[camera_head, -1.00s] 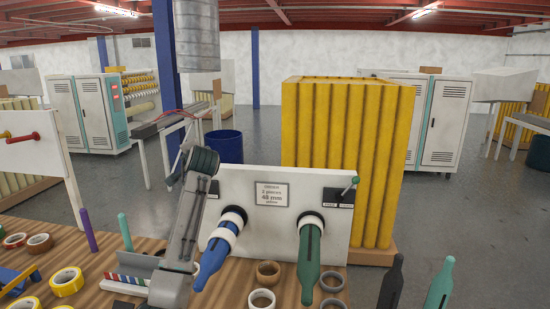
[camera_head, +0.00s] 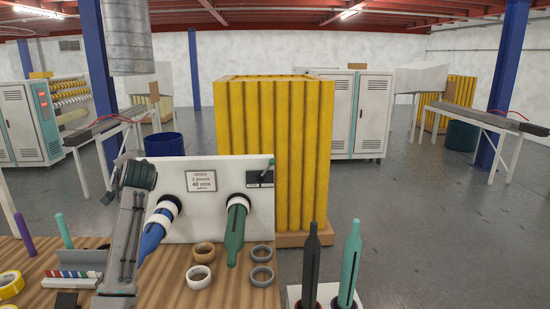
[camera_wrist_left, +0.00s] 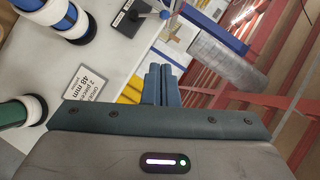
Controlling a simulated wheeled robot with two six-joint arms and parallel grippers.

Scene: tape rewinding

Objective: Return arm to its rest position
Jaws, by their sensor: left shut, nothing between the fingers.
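My left arm (camera_head: 122,235) rises at the left of the white board in the head view, its dark upper joint beside the board's left edge. Its fingertips cannot be made out there. The board (camera_head: 228,220) carries a label reading 48 mm (camera_head: 201,181), a blue spindle (camera_head: 153,232) with white rings, a green spindle (camera_head: 235,232) and a small lever box (camera_head: 259,179). My right gripper is out of view.
Tape rolls (camera_head: 203,252) lie on the wooden table before the board. A black bottle-shaped piece (camera_head: 311,265) and a teal one (camera_head: 350,262) stand to the right. A purple peg (camera_head: 24,233) stands left. A large yellow block (camera_head: 273,130) is behind the board.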

